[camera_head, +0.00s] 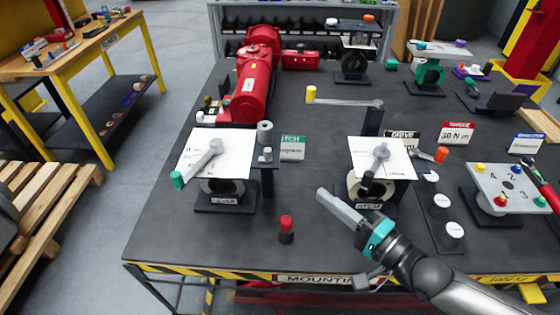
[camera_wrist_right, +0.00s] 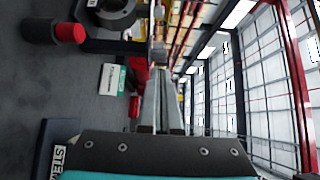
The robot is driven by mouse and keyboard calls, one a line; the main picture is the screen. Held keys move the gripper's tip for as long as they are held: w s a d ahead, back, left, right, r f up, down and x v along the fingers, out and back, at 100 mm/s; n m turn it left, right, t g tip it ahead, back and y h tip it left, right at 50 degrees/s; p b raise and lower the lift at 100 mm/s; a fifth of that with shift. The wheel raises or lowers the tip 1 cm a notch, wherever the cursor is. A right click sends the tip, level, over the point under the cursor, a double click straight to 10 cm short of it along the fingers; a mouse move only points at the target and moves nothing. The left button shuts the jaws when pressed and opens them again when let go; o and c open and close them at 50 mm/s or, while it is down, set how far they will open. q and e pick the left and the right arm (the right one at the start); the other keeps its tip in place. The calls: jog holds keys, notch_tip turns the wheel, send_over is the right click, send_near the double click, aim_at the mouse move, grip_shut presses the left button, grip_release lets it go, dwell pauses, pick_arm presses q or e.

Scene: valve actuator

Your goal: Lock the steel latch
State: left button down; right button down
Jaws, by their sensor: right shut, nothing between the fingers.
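The steel latch (camera_head: 265,140) appears to be the small grey cylinder and pin on a dark post, just right of the plate with the green-tipped lever (camera_head: 205,158). A partly hidden sign ending in "TCH" (camera_head: 291,147) stands behind it and also shows in the right wrist view (camera_wrist_right: 112,79). My right gripper (camera_head: 322,192) is shut and empty, to the right of the latch and nearer the front edge, apart from it. Its closed fingers (camera_wrist_right: 161,100) point forward in the wrist view. I cannot tell the latch's exact position. My left gripper is not in view.
The STEM stand (camera_head: 385,155) with its plate and grey handle is close behind my right gripper. A red-capped peg (camera_head: 286,229) stands near the front edge. A red actuator (camera_head: 255,75) lies at the back left. The bench between the two stands is mostly clear.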

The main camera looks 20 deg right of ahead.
aim_at(270, 155)
jog(key=x, duration=1.4)
jog(key=shift+a, duration=0.15)
jog(key=shift+w+a+p, duration=0.3)
jog(key=shift+a+p, duration=0.05)
jog(key=shift+a, duration=0.45)
